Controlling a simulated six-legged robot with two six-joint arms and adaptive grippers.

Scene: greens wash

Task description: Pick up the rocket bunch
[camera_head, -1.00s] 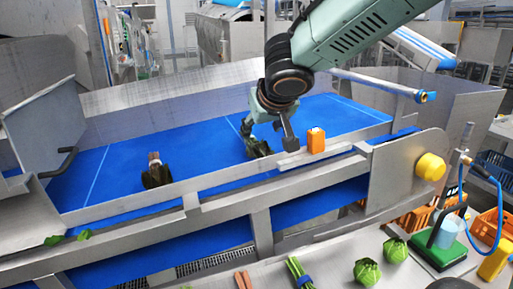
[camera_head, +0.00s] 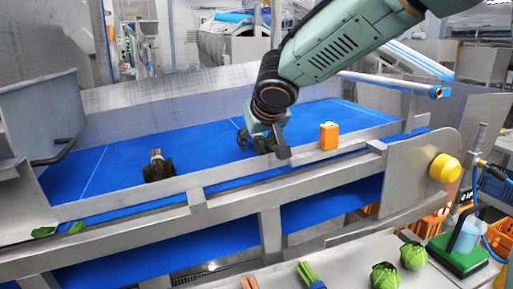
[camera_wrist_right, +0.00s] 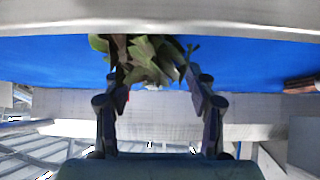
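A dark green leafy bunch (camera_head: 265,144), which looks like the rocket bunch, lies on the blue belt (camera_head: 205,155) in the head view. My right gripper (camera_head: 262,140) is down at it and partly hides it. In the right wrist view the leaves (camera_wrist_right: 148,60) show between and beyond the two spread fingers (camera_wrist_right: 160,95). The right gripper is open; I cannot tell whether a finger touches the leaves. A second dark bunch with pale stem ends (camera_head: 158,168) lies farther left on the belt. My left gripper is not in view.
A metal rail (camera_head: 235,189) runs along the belt's near side. Loose leaves (camera_head: 60,229) lie at the left. Green heads (camera_head: 386,275) and a tied green bunch (camera_head: 310,274) are on the front counter.

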